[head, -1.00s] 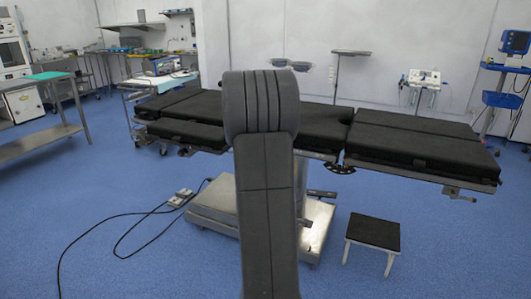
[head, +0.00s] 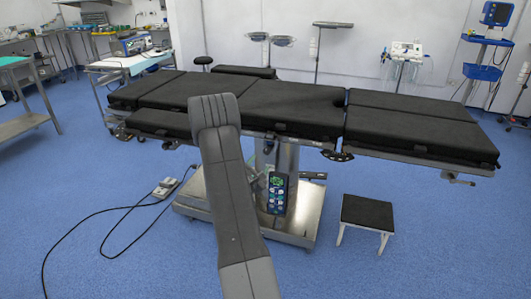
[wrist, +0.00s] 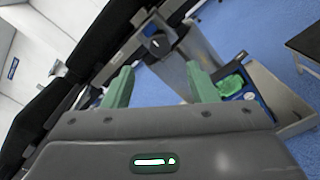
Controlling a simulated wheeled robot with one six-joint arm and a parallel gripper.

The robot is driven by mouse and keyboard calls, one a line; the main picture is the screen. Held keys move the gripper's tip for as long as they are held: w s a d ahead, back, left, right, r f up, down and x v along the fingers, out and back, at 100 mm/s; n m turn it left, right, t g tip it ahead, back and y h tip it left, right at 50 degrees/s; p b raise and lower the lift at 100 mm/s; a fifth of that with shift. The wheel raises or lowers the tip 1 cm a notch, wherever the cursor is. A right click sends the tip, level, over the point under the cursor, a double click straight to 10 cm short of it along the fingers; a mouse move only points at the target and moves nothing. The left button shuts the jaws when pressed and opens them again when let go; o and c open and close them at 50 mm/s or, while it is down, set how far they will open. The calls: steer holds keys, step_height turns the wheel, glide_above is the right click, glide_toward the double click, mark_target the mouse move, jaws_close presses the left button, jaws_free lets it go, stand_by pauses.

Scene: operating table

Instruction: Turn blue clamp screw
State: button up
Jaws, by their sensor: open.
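My gripper (wrist: 160,82) shows in the wrist view, with two green fingers spread apart and nothing between them. It points toward the underside and side rail of the operating table (wrist: 102,48). A dark block (wrist: 155,43) sits by the rail, beyond the fingers; I cannot tell if it is a clamp. My gripper is hidden there.
A hand control (head: 277,193) hangs by the table's column; its green screen (wrist: 230,84) appears right of the fingers. A black-topped stool (head: 367,212) stands front right. A cable (head: 120,212) and pedal (head: 165,187) lie left. Blue floor is open in front.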

mark_target(267, 152)
steer(key=x, duration=0.9)
steer(key=shift+w+d, duration=0.1)
steer(key=shift+w, duration=0.2)
steer(key=shift+f, duration=0.1)
steer(key=c, duration=1)
